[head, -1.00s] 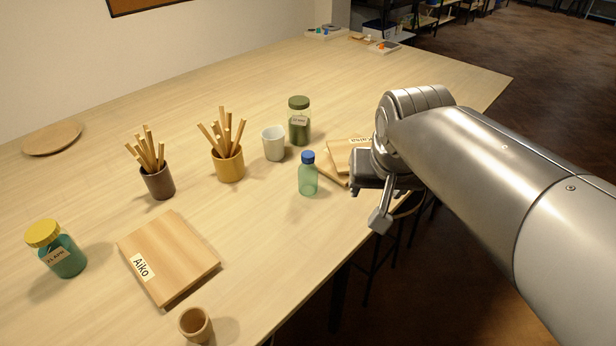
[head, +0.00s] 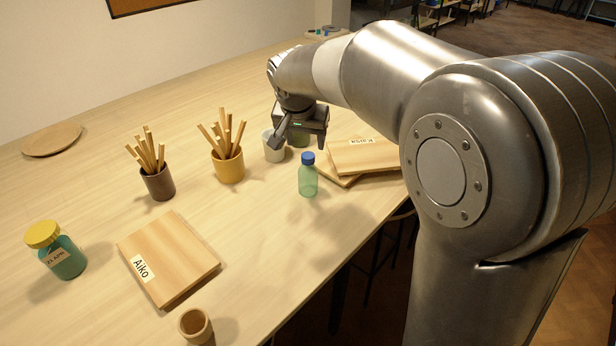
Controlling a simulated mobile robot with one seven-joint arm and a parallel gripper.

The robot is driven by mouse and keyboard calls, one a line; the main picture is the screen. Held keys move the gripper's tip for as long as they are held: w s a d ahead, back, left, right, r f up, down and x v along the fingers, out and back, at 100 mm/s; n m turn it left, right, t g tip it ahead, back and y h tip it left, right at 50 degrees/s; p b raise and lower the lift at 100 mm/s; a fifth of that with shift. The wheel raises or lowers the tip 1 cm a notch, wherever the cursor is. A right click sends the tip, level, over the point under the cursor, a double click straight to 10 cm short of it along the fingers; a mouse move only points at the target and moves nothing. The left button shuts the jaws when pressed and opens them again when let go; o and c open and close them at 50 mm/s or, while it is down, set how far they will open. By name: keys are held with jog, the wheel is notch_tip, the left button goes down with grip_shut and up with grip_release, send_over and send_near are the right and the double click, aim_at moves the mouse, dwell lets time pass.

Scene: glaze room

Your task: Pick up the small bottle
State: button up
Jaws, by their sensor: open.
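The small bottle (head: 308,179) is translucent green with a blue cap. It stands upright on the table (head: 262,245), left of a stack of boards. The bottle is apart from the gripper and fully in view.
An ochre cup of sticks (head: 229,166) is left. The table in front of the bottle is clear.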

aim_at(308, 156)
jog(key=x, duration=0.8)
jog(key=shift+f, duration=0.15)
jog(key=shift+s, duration=0.1)
grip_shut()
